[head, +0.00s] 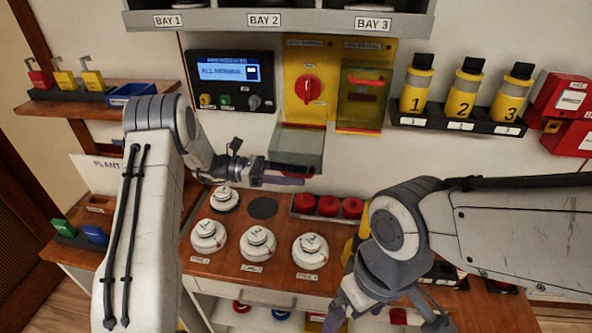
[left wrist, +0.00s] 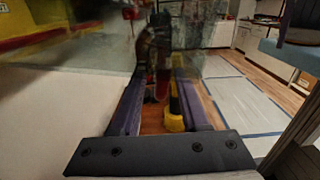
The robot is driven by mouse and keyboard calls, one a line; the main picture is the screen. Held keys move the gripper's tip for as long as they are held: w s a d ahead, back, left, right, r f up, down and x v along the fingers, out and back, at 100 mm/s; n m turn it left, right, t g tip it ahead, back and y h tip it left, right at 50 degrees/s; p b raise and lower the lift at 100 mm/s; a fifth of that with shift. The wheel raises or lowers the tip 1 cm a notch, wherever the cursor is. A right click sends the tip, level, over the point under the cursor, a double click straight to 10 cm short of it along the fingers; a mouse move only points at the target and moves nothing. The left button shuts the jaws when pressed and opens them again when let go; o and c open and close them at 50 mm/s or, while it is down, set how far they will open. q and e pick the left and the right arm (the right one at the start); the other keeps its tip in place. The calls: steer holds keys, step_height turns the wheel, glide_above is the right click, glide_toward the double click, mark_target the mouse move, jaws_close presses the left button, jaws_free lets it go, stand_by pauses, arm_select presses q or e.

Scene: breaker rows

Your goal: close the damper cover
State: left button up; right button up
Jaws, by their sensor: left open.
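A yellow panel with a red rotary knob (head: 307,90) is on the wall. A clear smoky cover (head: 297,147) sticks out below that knob, swung down and open, leaving the knob uncovered. My left gripper (head: 303,174) is just under the cover's front edge, with its jaws open; I cannot tell whether it touches. In the left wrist view my gripper (left wrist: 160,82) has its purple fingers apart, and a blurred see-through pane (left wrist: 205,30) crosses the top. My right gripper (head: 388,318) is low at the front right, fingers apart and empty.
Beside the knob, a second tinted cover (head: 360,100) with a red handle hangs over its panel. Numbered yellow bottles (head: 464,90) stand on a shelf at the right. White round dials (head: 257,243) and red caps (head: 328,205) sit on the wooden counter (head: 220,275) below.

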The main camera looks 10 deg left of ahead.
arm_select(q)
steer(key=shift+d, duration=0.4)
jaws_close()
steer(key=shift+a, duration=0.1)
stand_by(1.1)
